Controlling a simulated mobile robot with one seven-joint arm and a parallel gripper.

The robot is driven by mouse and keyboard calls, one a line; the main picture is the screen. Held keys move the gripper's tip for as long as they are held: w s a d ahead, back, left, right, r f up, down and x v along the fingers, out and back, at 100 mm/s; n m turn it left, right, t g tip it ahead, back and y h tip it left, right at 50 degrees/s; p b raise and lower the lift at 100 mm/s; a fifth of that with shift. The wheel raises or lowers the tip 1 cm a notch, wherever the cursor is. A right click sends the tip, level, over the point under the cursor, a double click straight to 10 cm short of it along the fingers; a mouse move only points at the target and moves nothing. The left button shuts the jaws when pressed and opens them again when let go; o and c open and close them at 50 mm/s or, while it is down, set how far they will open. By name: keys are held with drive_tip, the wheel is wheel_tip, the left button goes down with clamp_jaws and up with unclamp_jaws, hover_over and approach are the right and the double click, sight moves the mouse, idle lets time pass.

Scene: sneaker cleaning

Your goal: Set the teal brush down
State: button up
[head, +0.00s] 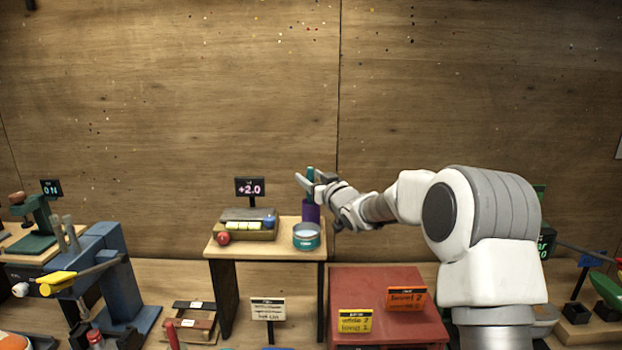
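The teal brush (310,174) shows in the head view as a narrow upright teal piece, in line with my gripper's fingers and above a purple cup (311,211). My gripper (309,178) is at the top of the cup, with one pale finger to the left of the teal piece and another part to its right. I cannot tell whether the fingers touch the brush. The lower part of the brush is hidden, so I cannot tell whether it is inside the cup.
The cup is on a small wooden table (228,249). A teal round tin (306,241) stands in front of it. A tray with colored items (248,232), a red ball (223,238) and a "+2.0" display (249,187) are left. A red table (370,285) is at right.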

drive_tip(key=shift+r, duration=0.1)
drive_tip(key=shift+r+p, duration=0.2)
drive_tip(key=shift+p, duration=0.1)
drive_tip(key=b+v, duration=0.2)
drive_tip(key=v, duration=1)
drive_tip(key=shift+b, duration=0.3)
drive_tip(key=shift+s, duration=0.1)
